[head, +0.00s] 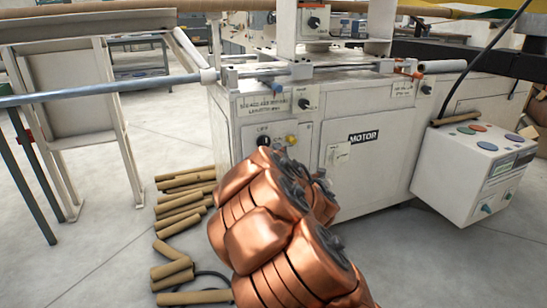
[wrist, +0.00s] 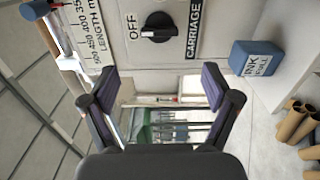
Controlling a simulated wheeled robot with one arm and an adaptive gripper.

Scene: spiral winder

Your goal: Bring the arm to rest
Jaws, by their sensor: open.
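My copper-coloured arm (head: 262,235) is raised in the lower middle of the head view, in front of the white winder cabinet (head: 375,165). It hides part of the cabinet front. My gripper is hidden or cannot be made out there. In the wrist view my gripper (wrist: 160,85) has its two dark fingers wide apart with nothing between them. Beyond the fingers is a panel with a black knob (wrist: 157,27) between the words OFF and CARRIAGE. The fingertips appear clear of the knob.
Brown cardboard tubes (head: 181,213) lie on the floor left of my arm. A grey control box (head: 475,172) juts out at the right. A long blue-grey rod (head: 100,90) crosses the left. A blue ink box (wrist: 255,58) stands on a ledge. Floor at left is partly free.

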